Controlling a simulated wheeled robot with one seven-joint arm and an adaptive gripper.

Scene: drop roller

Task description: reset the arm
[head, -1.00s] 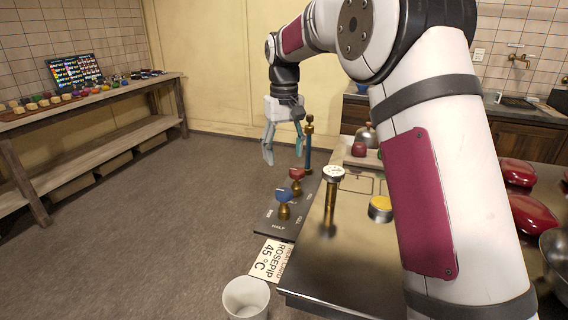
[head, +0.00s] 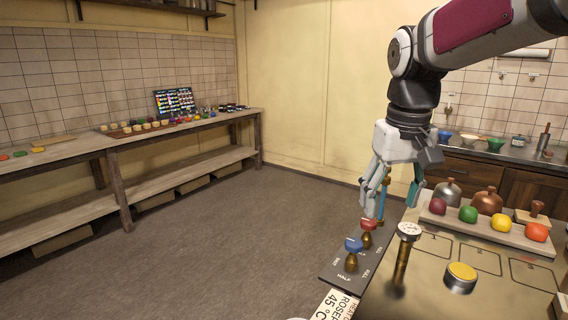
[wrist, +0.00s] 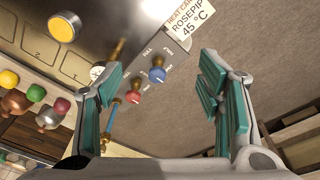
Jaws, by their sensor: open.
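My gripper (head: 391,191) is open and empty in the head view, pointing down above the far end of the dark control panel. Its teal-lined fingers are spread wide in the wrist view (wrist: 165,100), with nothing between them but the panel and floor beyond. My white arm with a dark red cover reaches in from the upper right of the head view.
The panel (head: 335,270) carries a blue knob (head: 353,245) and a red knob (head: 369,225). A brass post (head: 402,260) and a yellow button (head: 461,275) stand on the metal counter. A board (head: 480,228) holds several coloured balls. Open floor (head: 240,240) lies left.

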